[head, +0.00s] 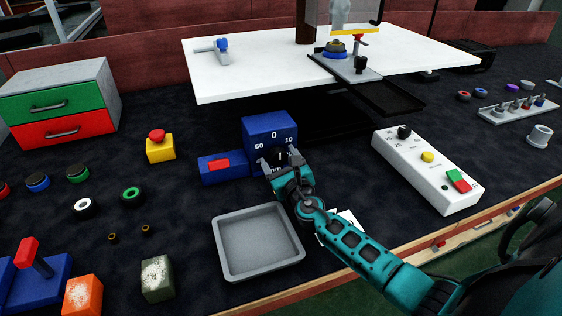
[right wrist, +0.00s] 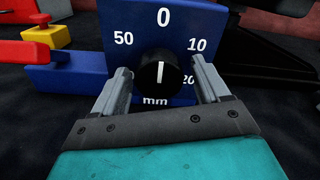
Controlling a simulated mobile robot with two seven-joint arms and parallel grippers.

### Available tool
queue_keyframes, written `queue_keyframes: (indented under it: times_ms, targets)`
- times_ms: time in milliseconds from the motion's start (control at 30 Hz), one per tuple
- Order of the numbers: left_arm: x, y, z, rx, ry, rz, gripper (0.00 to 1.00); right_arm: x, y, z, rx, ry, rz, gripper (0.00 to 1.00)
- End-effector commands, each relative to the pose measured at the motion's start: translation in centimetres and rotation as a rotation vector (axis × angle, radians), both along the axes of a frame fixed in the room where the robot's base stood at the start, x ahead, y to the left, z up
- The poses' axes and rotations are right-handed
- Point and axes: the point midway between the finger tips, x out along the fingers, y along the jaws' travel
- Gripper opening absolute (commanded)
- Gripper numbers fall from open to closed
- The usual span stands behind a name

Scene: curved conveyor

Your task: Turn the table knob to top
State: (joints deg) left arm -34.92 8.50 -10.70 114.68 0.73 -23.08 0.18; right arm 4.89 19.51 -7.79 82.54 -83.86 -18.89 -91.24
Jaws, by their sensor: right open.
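The table knob is a black round knob (right wrist: 158,75) on the face of a blue box (head: 270,125) marked 0, 10, 20, 50 and mm. In the right wrist view its white line stands upright, in line with the 0. My right gripper (head: 281,158) is open in front of the box. In the right wrist view its fingers (right wrist: 163,88) stand left and right of the knob, with gaps on both sides. In the head view the gripper partly hides the knob. My left gripper is not in view.
A grey tray (head: 256,272) lies in front of the box. A white control panel (head: 440,185) with a smaller black knob is to the right. A yellow block with a red button (head: 159,147) is to the left. A white raised table (head: 270,72) stands behind.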

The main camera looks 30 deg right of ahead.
Motion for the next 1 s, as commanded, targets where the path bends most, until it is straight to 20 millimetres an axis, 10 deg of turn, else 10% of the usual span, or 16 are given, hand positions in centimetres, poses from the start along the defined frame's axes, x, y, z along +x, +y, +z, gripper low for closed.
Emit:
queue_keyframes:
  times_ms: [1000]
  targets:
    - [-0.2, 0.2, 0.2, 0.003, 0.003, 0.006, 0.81, -12.6, 3.0, 0.0, -0.001, 0.000, 0.000, 0.75]
